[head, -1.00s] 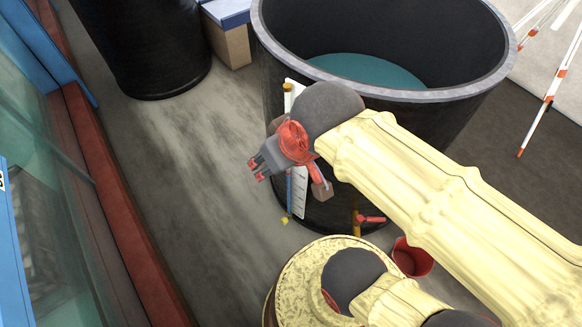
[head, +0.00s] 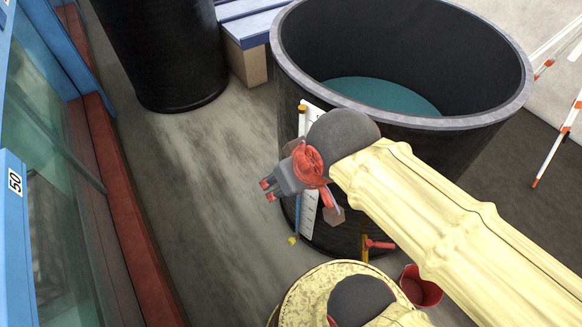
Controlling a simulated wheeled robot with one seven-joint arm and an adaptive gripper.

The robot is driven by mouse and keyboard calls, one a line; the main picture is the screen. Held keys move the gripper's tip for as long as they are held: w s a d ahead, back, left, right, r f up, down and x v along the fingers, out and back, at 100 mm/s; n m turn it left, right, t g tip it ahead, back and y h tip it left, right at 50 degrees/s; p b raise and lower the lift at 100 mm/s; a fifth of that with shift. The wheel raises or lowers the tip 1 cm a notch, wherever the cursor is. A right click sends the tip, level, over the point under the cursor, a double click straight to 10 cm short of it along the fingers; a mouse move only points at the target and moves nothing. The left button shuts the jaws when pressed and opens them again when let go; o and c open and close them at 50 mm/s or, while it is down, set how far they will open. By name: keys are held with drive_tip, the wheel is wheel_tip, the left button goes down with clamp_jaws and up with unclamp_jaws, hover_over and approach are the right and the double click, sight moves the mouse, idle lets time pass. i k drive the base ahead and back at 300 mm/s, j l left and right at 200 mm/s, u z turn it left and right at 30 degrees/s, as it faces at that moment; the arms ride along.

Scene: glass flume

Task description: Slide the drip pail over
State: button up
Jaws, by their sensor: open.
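The drip pail, a small red bucket (head: 421,287), stands on the floor at the lower right, partly hidden by my yellow-sleeved arm. It is to the right of a small tap with a red handle (head: 378,245) low on the big black tank (head: 470,150). My gripper (head: 268,190) is open and empty. It is in front of the tank's left side, up and to the left of the pail and well apart from it.
A white level gauge (head: 308,200) runs down the tank's side behind my wrist. A second black tank (head: 160,50) and a blue-topped bench (head: 250,28) stand at the back. The glass flume (head: 50,170) lines the left. Grey floor (head: 190,190) between is clear.

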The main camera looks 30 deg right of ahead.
sight(422, 293)
drive_tip(key=k+z, duration=0.25)
drive_tip(key=k, duration=0.15)
drive_tip(key=k+z, duration=0.4)
drive_tip(key=z, duration=1.75)
